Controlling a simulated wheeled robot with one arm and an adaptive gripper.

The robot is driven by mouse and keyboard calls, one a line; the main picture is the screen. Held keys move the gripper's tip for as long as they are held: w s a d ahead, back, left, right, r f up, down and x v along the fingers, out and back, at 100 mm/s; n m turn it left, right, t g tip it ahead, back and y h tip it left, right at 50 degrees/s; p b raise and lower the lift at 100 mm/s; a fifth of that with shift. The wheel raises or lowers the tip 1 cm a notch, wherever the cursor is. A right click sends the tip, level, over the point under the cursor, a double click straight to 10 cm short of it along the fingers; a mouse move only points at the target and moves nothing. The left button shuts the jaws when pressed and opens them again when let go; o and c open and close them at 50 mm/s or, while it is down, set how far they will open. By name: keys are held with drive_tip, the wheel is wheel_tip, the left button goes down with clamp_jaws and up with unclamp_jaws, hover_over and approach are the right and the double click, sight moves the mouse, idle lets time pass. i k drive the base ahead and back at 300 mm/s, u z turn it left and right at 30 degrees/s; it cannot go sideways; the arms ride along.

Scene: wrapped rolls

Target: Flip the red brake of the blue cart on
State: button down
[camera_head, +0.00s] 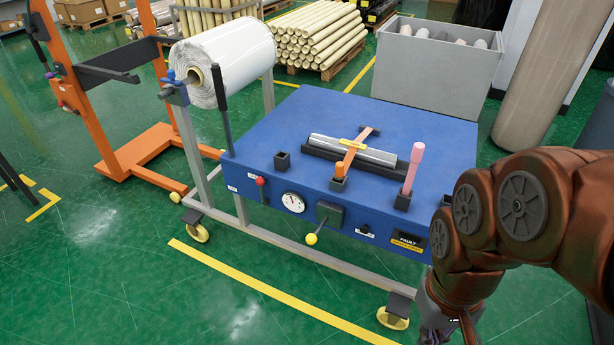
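The blue cart (350,108) stands in the middle on a grey frame with yellow casters. A small red knob or lever (260,182) is on the left of its front panel, with small labels beside it. I cannot tell which way it is set. No other clearly red part shows on the cart front. My gripper (447,325) hangs low at the right, in front of the cart's right front corner and far from the red part. It is cut off at the bottom edge, and its fingers do not show clearly.
The front panel also has a gauge (293,202) and a yellow-tipped lever (312,239). A white wrapped roll (228,60) is mounted at the cart's left rear. An orange lifter (140,155) stands left, and a grey bin (435,78) stands behind. The green floor in front is clear.

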sight(260, 182)
drive_tip(key=i, duration=0.8)
drive_tip(key=u, duration=2.2)
